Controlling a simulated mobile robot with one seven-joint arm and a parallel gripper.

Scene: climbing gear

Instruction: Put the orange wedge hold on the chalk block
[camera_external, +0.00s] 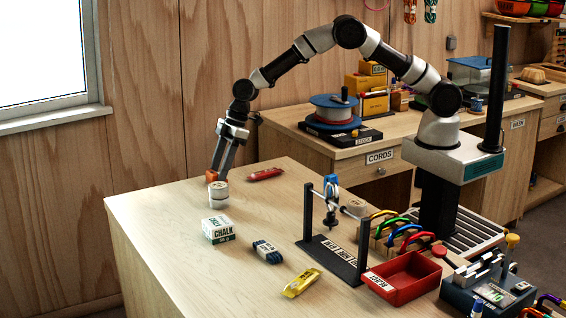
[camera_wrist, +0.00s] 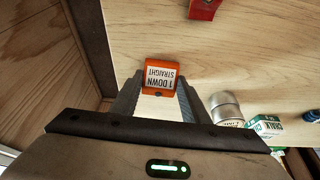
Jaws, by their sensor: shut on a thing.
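The orange wedge hold (camera_external: 211,175) is between the fingertips of my gripper (camera_external: 217,172), which is shut on it. The chalk block (camera_external: 218,230), a white and green box marked CHALK, sits on the table, nearer the camera than my gripper. The chalk block also shows at the lower right of the wrist view (camera_wrist: 264,123), partly cut off by my gripper body. I cannot tell the hold's exact height above the table.
A red tool (camera_external: 264,174) lies behind. A blue cord bundle (camera_external: 267,251), yellow item (camera_external: 301,282), black stand (camera_external: 335,258) and red tray (camera_external: 403,279) are further right.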

